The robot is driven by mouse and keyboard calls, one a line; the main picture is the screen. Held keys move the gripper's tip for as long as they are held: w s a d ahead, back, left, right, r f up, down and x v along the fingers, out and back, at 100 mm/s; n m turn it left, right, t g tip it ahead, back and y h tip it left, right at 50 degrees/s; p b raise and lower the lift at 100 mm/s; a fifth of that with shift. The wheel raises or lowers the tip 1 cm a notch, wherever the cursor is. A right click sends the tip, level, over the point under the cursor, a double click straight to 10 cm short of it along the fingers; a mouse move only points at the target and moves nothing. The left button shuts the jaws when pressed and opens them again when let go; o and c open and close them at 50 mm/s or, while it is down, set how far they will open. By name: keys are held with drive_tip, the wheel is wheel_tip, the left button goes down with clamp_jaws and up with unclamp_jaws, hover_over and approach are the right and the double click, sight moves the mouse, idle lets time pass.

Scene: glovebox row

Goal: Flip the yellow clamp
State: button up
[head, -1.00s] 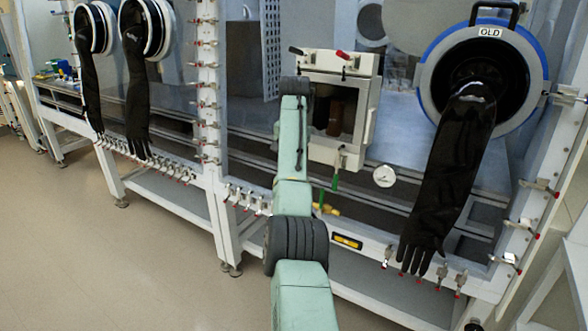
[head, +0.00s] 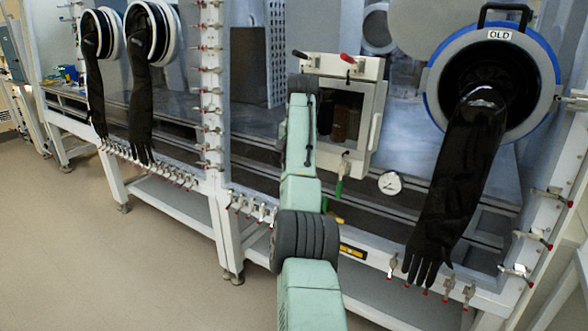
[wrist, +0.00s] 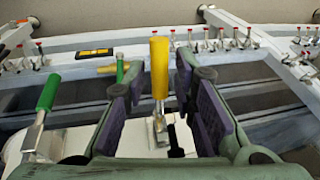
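The yellow clamp (wrist: 160,70) stands upright in the wrist view, its yellow handle rising from a pale metal base. My gripper (wrist: 162,82) is open, with one dark-padded finger on each side of the handle. In the head view my arm hides the gripper and the yellow clamp. A green-handled clamp (wrist: 48,93) stands left of my gripper in the wrist view.
A small open chamber door (head: 376,115) and a round gauge (head: 389,184) are right of my arm. A black glove (head: 462,170) hangs farther right. Several red-tipped clamps (wrist: 230,36) line the frame edge. Bare floor (head: 100,260) lies at left.

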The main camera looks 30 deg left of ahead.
drive_tip(key=shift+o, duration=0.4)
drive_tip(key=v, duration=0.7)
drive_tip(key=shift+r, duration=0.2)
drive_tip(key=shift+s, duration=0.1)
drive_tip(key=shift+c, duration=0.2)
